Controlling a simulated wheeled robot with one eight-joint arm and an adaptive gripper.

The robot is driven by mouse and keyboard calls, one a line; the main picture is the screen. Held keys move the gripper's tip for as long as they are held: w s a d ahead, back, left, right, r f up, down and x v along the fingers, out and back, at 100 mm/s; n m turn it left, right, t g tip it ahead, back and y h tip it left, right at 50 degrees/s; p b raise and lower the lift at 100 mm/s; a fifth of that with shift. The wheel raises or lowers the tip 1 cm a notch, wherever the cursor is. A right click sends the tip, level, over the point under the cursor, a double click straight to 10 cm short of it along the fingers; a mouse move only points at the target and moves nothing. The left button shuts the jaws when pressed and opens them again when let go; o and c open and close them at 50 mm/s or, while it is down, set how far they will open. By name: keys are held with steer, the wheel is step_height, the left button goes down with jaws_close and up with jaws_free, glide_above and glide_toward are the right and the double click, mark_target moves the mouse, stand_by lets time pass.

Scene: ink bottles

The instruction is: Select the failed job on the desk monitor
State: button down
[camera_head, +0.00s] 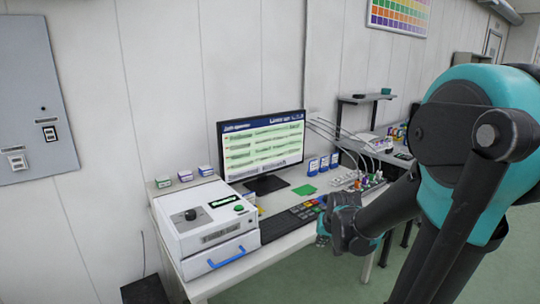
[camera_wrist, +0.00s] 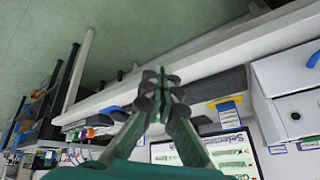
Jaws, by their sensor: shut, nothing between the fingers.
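The desk monitor (camera_head: 262,146) stands on the white desk. Its lit screen has a dark blue header and several pale rows with small coloured marks. The row text is too small to read, so I cannot tell which job is the failed one. My gripper (camera_head: 323,238) is at the desk's front edge, to the right of and nearer than the monitor, apart from the screen. In the wrist view my gripper (camera_wrist: 162,78) has its fingertips together with nothing between them. Part of the monitor (camera_wrist: 232,150) shows there behind the fingers.
A dark keyboard (camera_head: 288,223) with coloured keys lies before the monitor. A white boxy machine (camera_head: 207,218) with a blue-handled drawer stands left. Ink boxes (camera_head: 323,163), a green card (camera_head: 304,190) and small bottles (camera_head: 372,181) are right of the monitor.

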steer(key=s+f+n+g, duration=0.1)
steer(key=s+f, duration=0.1)
steer(key=s, duration=0.5)
steer(key=s+d+f+n, duration=0.1)
steer(key=s+f, duration=0.1)
steer(key=s, duration=0.5)
steer(key=shift+s+d+g+h, duration=0.15)
steer(key=shift+d+g+h, duration=0.15)
steer(key=shift+g+h, duration=0.1)
